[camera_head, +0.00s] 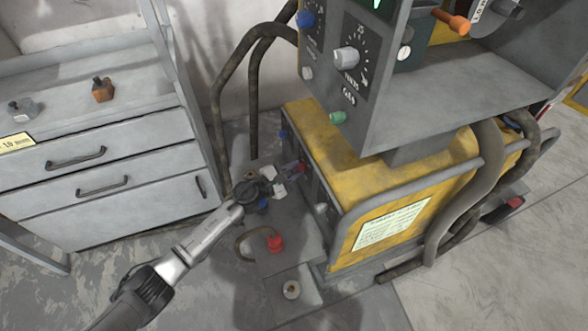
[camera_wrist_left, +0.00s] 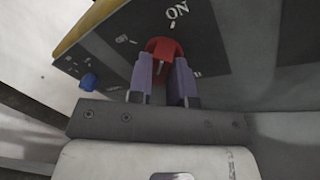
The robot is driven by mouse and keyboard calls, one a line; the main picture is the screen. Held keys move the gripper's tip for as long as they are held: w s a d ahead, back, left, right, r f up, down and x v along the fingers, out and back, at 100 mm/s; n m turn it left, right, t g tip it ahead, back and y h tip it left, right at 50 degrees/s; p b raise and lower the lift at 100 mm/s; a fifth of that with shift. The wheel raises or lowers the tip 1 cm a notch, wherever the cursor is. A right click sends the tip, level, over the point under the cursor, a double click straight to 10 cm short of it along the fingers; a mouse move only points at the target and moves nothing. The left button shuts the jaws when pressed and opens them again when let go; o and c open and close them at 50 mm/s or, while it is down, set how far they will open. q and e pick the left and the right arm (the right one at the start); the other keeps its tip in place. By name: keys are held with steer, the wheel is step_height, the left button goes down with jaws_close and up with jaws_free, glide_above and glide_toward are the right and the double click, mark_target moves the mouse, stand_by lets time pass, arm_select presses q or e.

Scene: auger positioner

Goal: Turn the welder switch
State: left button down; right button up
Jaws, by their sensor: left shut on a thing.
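The welder is a yellow machine (camera_head: 372,188) with a dark front panel, standing on the floor in the middle of the head view. Its red switch (camera_wrist_left: 165,46) shows in the left wrist view on the dark panel (camera_wrist_left: 112,42), with an "ON" label above it. My left gripper (camera_wrist_left: 162,76) has its two purple fingers on either side of the red switch and is shut on it. In the head view my left gripper (camera_head: 291,169) reaches the welder's front; the switch is mostly hidden there. My right gripper is not in view.
A grey control box (camera_head: 400,110) with knobs overhangs the welder. A blue knob (camera_wrist_left: 88,82) sits on the panel near the switch. A grey drawer cabinet (camera_head: 110,165) stands at left. A red connector (camera_head: 275,242) and thick hoses (camera_head: 462,190) are nearby.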

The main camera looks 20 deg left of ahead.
arm_select(q)
steer(key=n+p, duration=0.2)
steer(key=n+g+p, duration=0.1)
steer(key=p, duration=0.2)
steer(key=shift+r+n, duration=0.4)
steer(key=n+g+p, duration=0.1)
steer(key=n+p, duration=0.2)
steer(key=n, duration=0.1)
steer(key=shift+p, duration=0.3)
steer(key=shift+w+a+f+n+g+h+p, duration=0.1)
steer(key=shift+n+g+h+p, duration=0.4)
steer(key=shift+n, duration=1.2)
steer(key=shift+n+g+h+p, duration=0.1)
steer(key=shift+n+g+p, duration=0.8)
steer(key=shift+n, duration=0.8)
steer(key=c, duration=1.1)
jaws_free()
